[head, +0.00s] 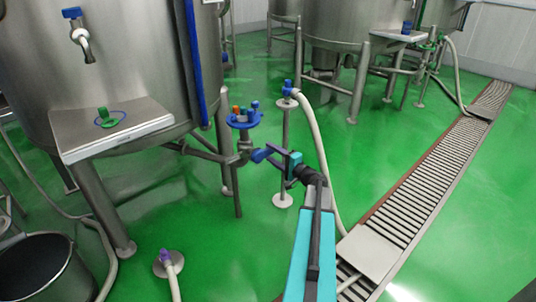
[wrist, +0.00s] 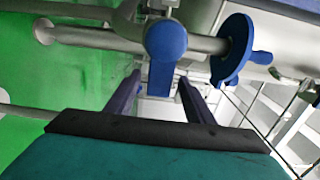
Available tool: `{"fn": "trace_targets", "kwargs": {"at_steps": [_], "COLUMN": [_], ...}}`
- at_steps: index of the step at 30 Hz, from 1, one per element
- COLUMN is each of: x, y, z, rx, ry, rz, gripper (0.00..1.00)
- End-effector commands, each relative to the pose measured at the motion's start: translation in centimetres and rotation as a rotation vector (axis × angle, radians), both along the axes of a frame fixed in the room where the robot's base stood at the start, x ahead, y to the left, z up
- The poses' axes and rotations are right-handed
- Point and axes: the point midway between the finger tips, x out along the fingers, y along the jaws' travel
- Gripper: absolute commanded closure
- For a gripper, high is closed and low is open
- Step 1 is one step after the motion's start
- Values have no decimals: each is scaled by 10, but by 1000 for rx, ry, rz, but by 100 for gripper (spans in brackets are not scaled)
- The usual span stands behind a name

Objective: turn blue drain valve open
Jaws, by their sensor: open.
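The blue drain valve (wrist: 166,42) shows in the wrist view as a rounded blue hub with a flat lever on a metal pipe. Its lever points down the picture, between the two dark purple fingers of my gripper (wrist: 160,85). The fingers are apart, with a gap visible on each side of the lever; I see no contact. In the head view my gripper (head: 263,153) is at the outlet pipe low on the left tank (head: 120,60). There the valve's lever is hard to tell from my fingers.
A blue round plate (head: 243,119) with coloured knobs sits just above the outlet; its edge (wrist: 235,50) is near in the wrist view. A stand (head: 284,150) with a hose is right of it. A drain grate (head: 430,180) crosses the green floor.

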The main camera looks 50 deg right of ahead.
Motion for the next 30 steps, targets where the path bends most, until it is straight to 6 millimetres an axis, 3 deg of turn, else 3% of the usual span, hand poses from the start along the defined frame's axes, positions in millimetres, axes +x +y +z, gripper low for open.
{"fn": "trace_targets", "kwargs": {"at_steps": [6, 18, 27, 30], "x": [20, 24, 24, 24], "y": [-2, -2, -2, 2], "z": [-1, 0, 0, 0], "rx": [0, 0, 0, 0], "ry": [0, 0, 1, 1], "rz": [0, -1, -1, 0], "gripper": [52, 52, 100, 100]}}
